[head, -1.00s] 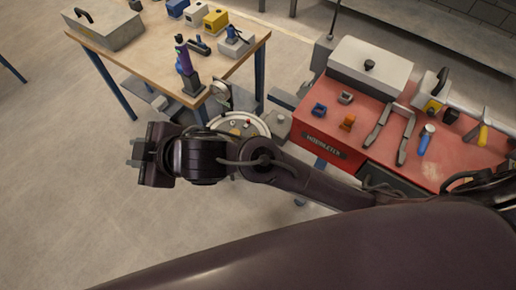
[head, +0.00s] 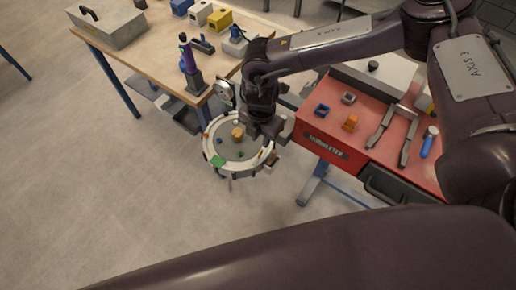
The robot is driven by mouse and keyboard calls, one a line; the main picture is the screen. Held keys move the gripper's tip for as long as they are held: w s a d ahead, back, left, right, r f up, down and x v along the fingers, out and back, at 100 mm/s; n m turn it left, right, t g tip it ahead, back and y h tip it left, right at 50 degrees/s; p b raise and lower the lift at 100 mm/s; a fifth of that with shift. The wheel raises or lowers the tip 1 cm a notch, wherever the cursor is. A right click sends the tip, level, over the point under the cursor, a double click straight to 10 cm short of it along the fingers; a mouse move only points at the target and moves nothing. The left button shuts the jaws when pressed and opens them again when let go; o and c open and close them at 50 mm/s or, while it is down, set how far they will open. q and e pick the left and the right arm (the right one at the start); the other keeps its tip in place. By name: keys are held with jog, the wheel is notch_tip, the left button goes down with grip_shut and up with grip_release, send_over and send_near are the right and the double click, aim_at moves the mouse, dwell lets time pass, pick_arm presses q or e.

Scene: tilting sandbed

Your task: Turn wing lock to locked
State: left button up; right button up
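The round sandbed (head: 209,153) with a pale rim stands between the wooden table and the red bench. Small coloured pieces lie on it, and a tan cylinder (head: 237,133) stands near its middle. My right gripper (head: 264,130) points down over the sandbed's right rear edge and covers part of it. Its fingers are too dark and small to tell whether they are open or shut. I cannot make out the wing lock for certain. A small brown part (head: 271,160) shows at the right rim, below the gripper. My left gripper is not in view.
A red bench (head: 335,128) with tools and a grey case stands close on the right, under my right arm. A wooden table (head: 150,45) with a grey toolbox (head: 107,25) and small devices stands at the back left.

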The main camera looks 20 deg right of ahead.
aim_at(261, 152)
notch_tip(261, 152, down, 8)
jog(key=shift+r+p, duration=0.15)
jog(key=shift+p, duration=0.7)
jog(key=shift+c, duration=0.3)
grip_shut()
